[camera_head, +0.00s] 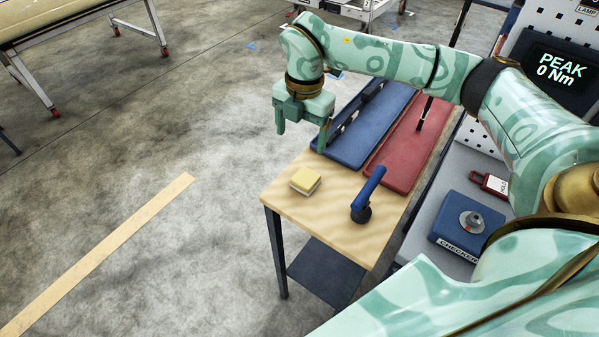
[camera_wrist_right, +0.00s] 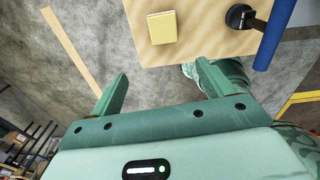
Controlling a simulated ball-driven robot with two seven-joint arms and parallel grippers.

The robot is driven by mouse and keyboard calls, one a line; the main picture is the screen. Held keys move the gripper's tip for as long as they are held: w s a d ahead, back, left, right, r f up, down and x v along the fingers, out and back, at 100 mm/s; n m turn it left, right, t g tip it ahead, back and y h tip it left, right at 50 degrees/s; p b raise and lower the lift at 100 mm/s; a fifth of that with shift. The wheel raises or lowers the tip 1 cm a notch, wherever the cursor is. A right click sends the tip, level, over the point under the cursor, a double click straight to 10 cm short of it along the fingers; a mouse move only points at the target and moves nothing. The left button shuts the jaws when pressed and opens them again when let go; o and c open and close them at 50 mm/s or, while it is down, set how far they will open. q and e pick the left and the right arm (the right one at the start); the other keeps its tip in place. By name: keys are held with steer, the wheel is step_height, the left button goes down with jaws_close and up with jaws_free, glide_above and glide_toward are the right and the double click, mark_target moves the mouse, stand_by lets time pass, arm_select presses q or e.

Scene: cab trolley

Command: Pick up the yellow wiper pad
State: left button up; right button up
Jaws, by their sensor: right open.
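The yellow wiper pad (camera_head: 305,179) is a small block with a yellow top and a pale lower layer. It lies on the wooden top of the trolley (camera_head: 330,220), near its left edge. In the right wrist view the pad (camera_wrist_right: 162,27) shows at the top, beyond the fingertips. My right gripper (camera_head: 301,140) is open and empty, above and behind the pad in the head view, apart from it. Its two fingers (camera_wrist_right: 160,85) are spread wide in the wrist view. My left gripper is not in view.
A blue-handled tool (camera_head: 369,193) stands on the wood right of the pad. A blue tray (camera_head: 370,125) and a red tray (camera_head: 408,145) lie behind. A checker box (camera_head: 466,226) sits on a bench at the right. The floor left of the trolley is open.

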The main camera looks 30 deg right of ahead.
steer(key=d+f, duration=0.2)
steer(key=b, duration=0.2)
glide_above(306, 177)
steer(key=shift+m+h, duration=0.3)
steer(key=shift+m, duration=0.1)
step_height(306, 177, down, 7)
steer(key=shift+w+f, duration=0.1)
steer(key=shift+f, duration=0.05)
steer(key=shift+f+b, duration=0.55)
steer(key=shift+f, duration=2.65)
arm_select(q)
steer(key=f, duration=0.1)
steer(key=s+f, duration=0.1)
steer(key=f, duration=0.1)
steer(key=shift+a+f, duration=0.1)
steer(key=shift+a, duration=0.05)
arm_select(e)
steer(key=c, duration=1.1)
